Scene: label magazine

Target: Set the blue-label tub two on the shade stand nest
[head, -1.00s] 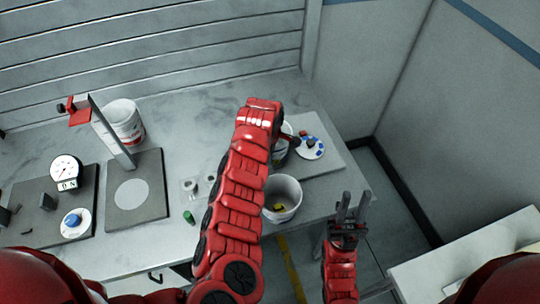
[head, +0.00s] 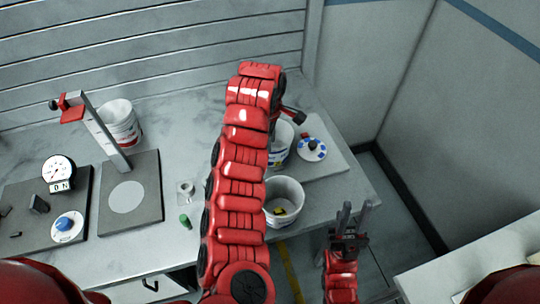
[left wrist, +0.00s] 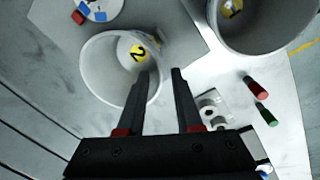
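A white tub (head: 280,152) with a bluish mark stands on the grey board at the right of the table, partly behind my left arm. In the left wrist view, a tub (left wrist: 95,70) holds a yellow disc marked 2 (left wrist: 138,52). My left gripper (left wrist: 164,72) is open over its rim; one finger overlaps the tub's mouth, the other lies outside. Contact is unclear. In the head view its fingers are hidden. The shade stand (head: 105,135) has a post with a red head; its dark plate bears a pale round nest (head: 127,197), which is empty. My right gripper (head: 356,208) is open and empty.
A second open tub (head: 285,200) with a yellow mark inside stands nearer the front edge. A red-label tub (head: 120,122) stands behind the stand. A dial (head: 59,172) is at left. A disc with blue and red pieces (head: 312,148) and a green piece (head: 185,221) lie about.

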